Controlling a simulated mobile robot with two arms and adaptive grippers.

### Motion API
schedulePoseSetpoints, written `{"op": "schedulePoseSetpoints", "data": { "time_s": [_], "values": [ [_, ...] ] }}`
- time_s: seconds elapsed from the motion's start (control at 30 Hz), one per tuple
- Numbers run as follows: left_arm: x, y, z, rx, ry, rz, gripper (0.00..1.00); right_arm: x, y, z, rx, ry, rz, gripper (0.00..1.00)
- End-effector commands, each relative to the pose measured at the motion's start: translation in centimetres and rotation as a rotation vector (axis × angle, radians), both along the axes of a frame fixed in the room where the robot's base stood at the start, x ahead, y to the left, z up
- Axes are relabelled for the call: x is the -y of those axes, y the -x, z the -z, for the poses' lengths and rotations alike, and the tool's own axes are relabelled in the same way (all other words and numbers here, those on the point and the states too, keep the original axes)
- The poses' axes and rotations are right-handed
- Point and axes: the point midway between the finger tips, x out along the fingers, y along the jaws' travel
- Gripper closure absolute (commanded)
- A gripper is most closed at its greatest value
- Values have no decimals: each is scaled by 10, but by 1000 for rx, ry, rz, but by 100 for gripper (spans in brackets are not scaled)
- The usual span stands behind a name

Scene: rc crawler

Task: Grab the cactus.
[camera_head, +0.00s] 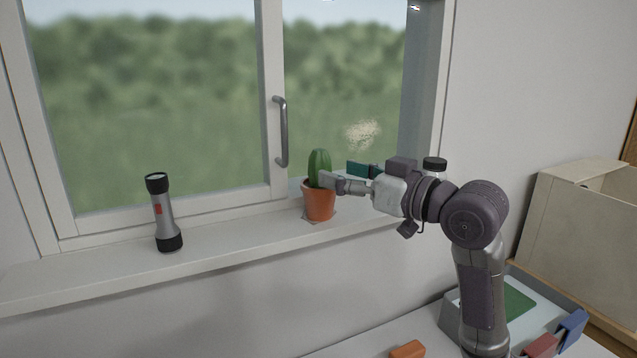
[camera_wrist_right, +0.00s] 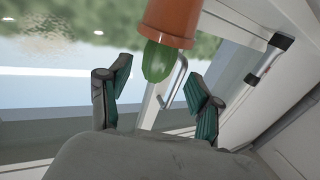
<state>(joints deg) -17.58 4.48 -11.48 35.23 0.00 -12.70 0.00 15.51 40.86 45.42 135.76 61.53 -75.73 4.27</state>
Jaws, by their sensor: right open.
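The green cactus (camera_head: 319,164) stands upright in a terracotta pot (camera_head: 319,206) on the windowsill, close to the glass. My right gripper (camera_head: 343,174) reaches in from the right at the cactus's height. Its fingers are spread and nothing is held. In the head view the near finger overlaps the pot's rim and the lower cactus. In the right wrist view the picture is turned over: the cactus (camera_wrist_right: 159,62) hangs down from the pot (camera_wrist_right: 174,22), ahead of the gap between the open fingers (camera_wrist_right: 157,97). Whether a finger touches it I cannot tell. My left gripper is out of view.
A grey and black flashlight (camera_head: 164,214) stands on the sill (camera_head: 110,271) to the left, apart from the pot. The window handle (camera_head: 282,132) is behind the cactus. A cardboard box (camera_head: 575,232) and an orange block (camera_head: 407,349) are lower right. The sill between flashlight and pot is clear.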

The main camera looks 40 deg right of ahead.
Motion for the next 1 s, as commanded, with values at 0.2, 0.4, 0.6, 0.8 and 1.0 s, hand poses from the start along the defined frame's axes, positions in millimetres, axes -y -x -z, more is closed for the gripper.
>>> {"op": "schedulePoseSetpoints", "data": {
  "time_s": [0.2, 0.4, 0.6, 0.8, 1.0],
  "values": [
    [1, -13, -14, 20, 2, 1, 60, -1, -17, -3, 0, -2, -1, 36],
    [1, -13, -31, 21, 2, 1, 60, -2, -48, -3, 0, -3, -1, 36],
    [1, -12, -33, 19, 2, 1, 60, -3, -58, 0, 1, 0, 0, 36],
    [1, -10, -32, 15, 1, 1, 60, -3, -58, 0, 1, 1, 0, 44],
    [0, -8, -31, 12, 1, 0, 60, -3, -58, 0, 1, 0, 0, 78]
  ]
}}
